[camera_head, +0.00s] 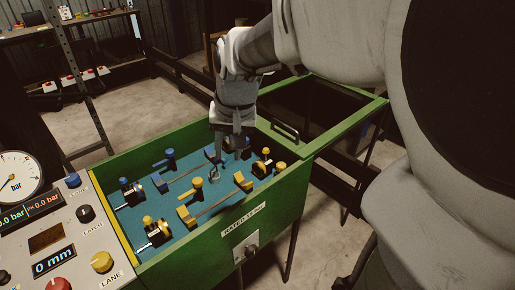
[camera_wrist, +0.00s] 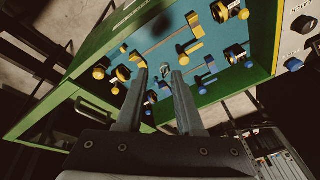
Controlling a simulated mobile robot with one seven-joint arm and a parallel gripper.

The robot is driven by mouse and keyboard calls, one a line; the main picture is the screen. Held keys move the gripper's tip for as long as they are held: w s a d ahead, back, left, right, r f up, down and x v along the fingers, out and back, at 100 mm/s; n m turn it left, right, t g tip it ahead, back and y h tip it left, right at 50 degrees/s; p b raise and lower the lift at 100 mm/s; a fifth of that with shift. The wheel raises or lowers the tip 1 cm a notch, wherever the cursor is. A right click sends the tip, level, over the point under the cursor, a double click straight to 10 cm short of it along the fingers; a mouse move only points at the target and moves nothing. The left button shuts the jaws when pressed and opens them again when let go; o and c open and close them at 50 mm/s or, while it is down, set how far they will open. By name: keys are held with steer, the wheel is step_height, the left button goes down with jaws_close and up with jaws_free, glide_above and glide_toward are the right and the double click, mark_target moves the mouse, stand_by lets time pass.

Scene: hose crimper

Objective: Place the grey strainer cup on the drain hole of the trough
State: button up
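A small grey cup-like piece (camera_head: 214,174), which looks like the strainer cup, is on the blue floor of the green trough (camera_head: 214,245). It also shows in the wrist view (camera_wrist: 165,71), in line with the gap between my fingertips. My gripper (camera_head: 228,152) points down into the trough, just behind and above the grey piece in the head view. In the wrist view my gripper's two fingers (camera_wrist: 160,74) are apart with nothing clearly held between them. I cannot make out the drain hole for certain; part of the trough floor is behind my gripper.
A control panel (camera_head: 62,235) adjoins the trough at left. A green-framed dark opening with a handle (camera_head: 284,131) is at the far right.

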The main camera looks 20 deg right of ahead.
steer(key=s+r+n+t, duration=0.1)
steer(key=s+r+n, duration=0.1)
steer(key=s, duration=0.6)
steer(key=s+r+n+t, duration=0.1)
steer(key=s+r+n, duration=0.1)
steer(key=s, duration=0.6)
steer(key=shift+h, duration=0.3)
steer(key=r+p, duration=0.2)
steer(key=w+r+p, duration=0.1)
steer(key=r+p, duration=0.1)
steer(key=p, duration=0.1)
steer(key=shift+a, duration=0.2)
steer(key=shift+d, duration=0.15)
